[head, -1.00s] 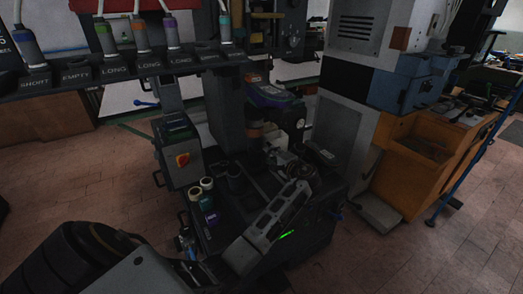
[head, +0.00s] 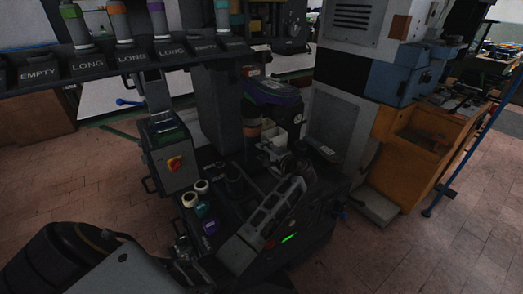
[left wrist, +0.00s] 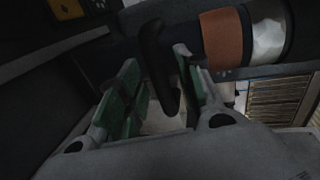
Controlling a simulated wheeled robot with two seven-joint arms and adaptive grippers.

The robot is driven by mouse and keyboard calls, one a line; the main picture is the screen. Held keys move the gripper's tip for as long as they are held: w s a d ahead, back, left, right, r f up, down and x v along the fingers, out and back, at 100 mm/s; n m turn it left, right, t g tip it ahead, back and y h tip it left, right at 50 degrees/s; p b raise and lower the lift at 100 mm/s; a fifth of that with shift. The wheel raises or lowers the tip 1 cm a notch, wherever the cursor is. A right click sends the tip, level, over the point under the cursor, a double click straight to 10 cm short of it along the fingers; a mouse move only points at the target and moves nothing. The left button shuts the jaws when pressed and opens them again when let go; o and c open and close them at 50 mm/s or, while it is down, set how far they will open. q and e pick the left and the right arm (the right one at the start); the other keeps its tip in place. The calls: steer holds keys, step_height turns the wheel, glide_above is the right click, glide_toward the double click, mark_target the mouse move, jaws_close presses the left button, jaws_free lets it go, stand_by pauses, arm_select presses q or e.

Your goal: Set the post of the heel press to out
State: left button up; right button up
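In the left wrist view a dark, roughly horizontal cylinder with a brown band (left wrist: 222,40) and a pale section crosses the top; it looks like the press post. A brown-banded part of it shows in the head view (head: 252,130). A black curved handle (left wrist: 153,42) stands between the fingers of my left gripper (left wrist: 158,62). The green-padded fingers are apart, one on each side of the handle, with gaps visible. In the head view my left gripper (head: 270,150) is small and dark beside the post. I cannot tell the post's setting. My right gripper is not in view.
A labelled rack (head: 130,60) crosses the upper left. A grey column (head: 340,110) and an orange cabinet (head: 415,165) stand right. Open floor lies further right.

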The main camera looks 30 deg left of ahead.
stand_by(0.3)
arm_select(q)
jaws_close()
stand_by(0.3)
